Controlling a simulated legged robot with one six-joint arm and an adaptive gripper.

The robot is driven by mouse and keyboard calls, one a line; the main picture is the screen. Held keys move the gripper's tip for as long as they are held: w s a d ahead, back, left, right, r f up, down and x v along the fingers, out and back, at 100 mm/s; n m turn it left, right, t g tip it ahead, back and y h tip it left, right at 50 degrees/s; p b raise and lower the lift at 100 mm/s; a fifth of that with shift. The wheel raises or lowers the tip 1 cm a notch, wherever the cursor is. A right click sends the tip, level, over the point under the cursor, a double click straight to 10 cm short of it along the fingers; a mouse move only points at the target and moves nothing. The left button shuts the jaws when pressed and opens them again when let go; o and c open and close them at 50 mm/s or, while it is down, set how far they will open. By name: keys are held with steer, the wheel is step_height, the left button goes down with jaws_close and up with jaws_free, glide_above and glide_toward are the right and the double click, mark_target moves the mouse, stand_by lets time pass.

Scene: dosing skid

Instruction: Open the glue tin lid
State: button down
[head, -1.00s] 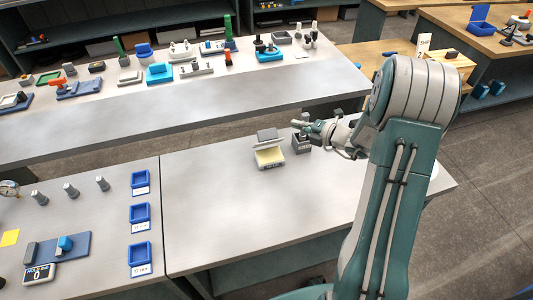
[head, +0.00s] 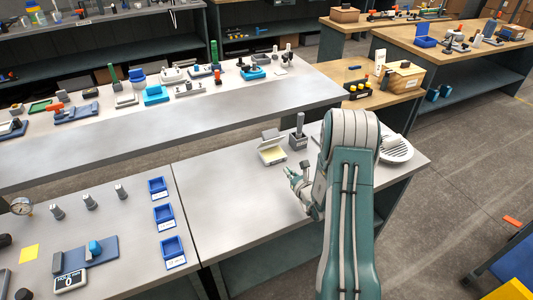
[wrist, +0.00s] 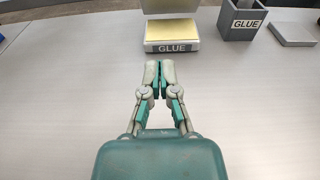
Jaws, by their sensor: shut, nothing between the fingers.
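The glue tin (head: 272,156) stands on the grey bench, and its grey lid (head: 270,135) is raised up at the back. In the wrist view the tin (wrist: 172,46) shows a GLUE label on its front and a pale yellow inside. The lid's lower part (wrist: 172,5) shows at the top edge there. My gripper (wrist: 160,66) is shut and empty, in front of the tin and apart from it. It also shows in the head view (head: 293,174), just nearer than the tin.
A grey box labelled GLUE (wrist: 240,24) stands right of the tin, with a grey handle (head: 300,122) upright in it. A flat grey block (wrist: 294,34) lies further right. A round white slatted dish (head: 397,150) is at the bench's right. The bench left of the tin is clear.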

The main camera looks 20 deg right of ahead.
mark_target(270, 142)
steer(key=shift+w+d+f, duration=0.15)
steer(key=shift+w+d, duration=0.1)
steer(key=shift+d, duration=0.15)
steer(key=w, duration=0.1)
steer(key=w+d, duration=0.1)
steer(key=w, duration=0.2)
steer(key=shift+w+d+f, duration=0.1)
steer(key=shift+d+f, duration=0.2)
steer(key=shift+f, duration=0.1)
steer(key=w, duration=0.1)
steer(key=w+a, duration=0.1)
steer(key=w, duration=0.1)
steer(key=w+a, duration=0.1)
steer(key=shift+w+a+f, duration=0.1)
steer(key=shift+w+f, duration=0.05)
steer(key=shift+w, duration=0.15)
steer(key=w+r, duration=0.1)
steer(key=w, duration=0.2)
steer(key=shift+r, duration=0.35)
steer(key=shift+w+d+r, duration=0.25)
steer(key=shift+w+d, duration=0.2)
steer(key=shift+d, duration=0.25)
steer(key=shift+a+r, duration=0.1)
steer(key=shift+a, duration=0.45)
steer(key=shift+w+d+g, duration=0.1)
steer(key=shift+d+g, duration=0.35)
steer(key=shift+g, duration=0.05)
steer(key=shift+w+a+r+g, duration=0.1)
steer(key=shift+a+r+g, duration=0.1)
steer(key=shift+a+g, duration=0.15)
